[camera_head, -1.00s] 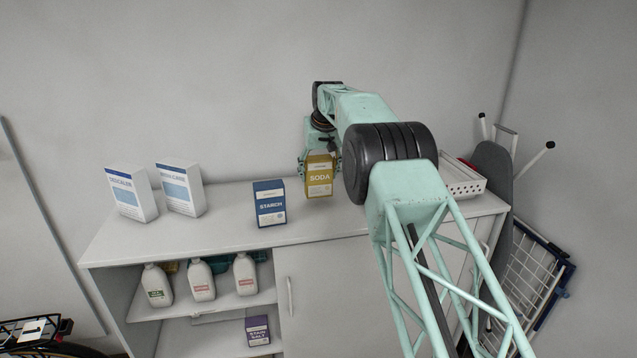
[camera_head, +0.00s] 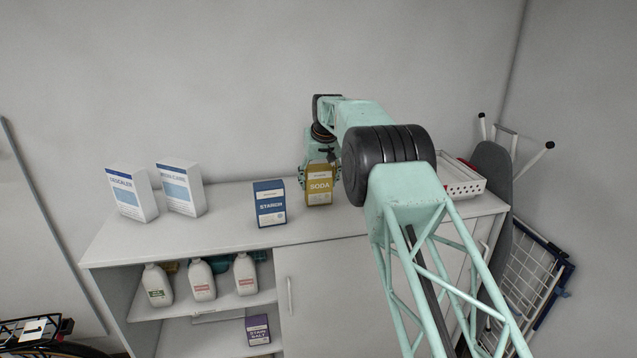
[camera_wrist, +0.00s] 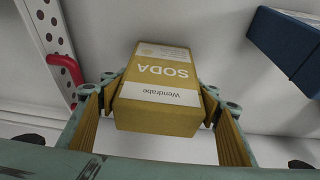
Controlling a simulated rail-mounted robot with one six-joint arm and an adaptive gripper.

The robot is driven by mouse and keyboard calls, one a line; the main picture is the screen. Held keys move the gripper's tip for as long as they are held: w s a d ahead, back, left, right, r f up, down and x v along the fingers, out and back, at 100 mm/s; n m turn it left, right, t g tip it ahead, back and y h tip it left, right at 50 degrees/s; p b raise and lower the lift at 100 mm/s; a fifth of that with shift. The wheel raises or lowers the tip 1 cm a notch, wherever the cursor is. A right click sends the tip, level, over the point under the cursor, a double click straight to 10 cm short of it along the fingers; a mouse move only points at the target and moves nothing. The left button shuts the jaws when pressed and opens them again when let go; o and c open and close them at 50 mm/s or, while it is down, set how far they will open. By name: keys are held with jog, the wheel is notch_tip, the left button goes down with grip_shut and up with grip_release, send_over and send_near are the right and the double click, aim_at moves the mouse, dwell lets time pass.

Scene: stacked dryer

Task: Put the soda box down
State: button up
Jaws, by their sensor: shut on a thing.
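The soda box (camera_head: 319,186) is yellow with a white label and stands upright at the cabinet top, right of the blue starch box (camera_head: 269,203). Its base appears at or very near the white surface; I cannot tell if it bears its weight. In the wrist view the soda box (camera_wrist: 160,88) sits between both fingers of my gripper (camera_wrist: 160,112), which is shut on its sides. In the head view my gripper (camera_head: 318,172) is behind the box and partly hidden by it.
Two white boxes, one a descaler (camera_head: 132,193), stand at the left on the cabinet top (camera_head: 225,222). A white perforated tray (camera_head: 462,180) is at the right, partly behind my arm. Free surface lies in front of the soda box and left of the starch box.

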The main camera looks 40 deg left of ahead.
aim_at(320, 170)
jog(key=o, duration=1)
jog(key=shift+f, duration=0.1)
jog(key=shift+r, duration=0.25)
jog(key=shift+b+v, duration=0.8)
jog(key=shift+v, duration=5.05)
jog(key=shift+o, duration=0.3)
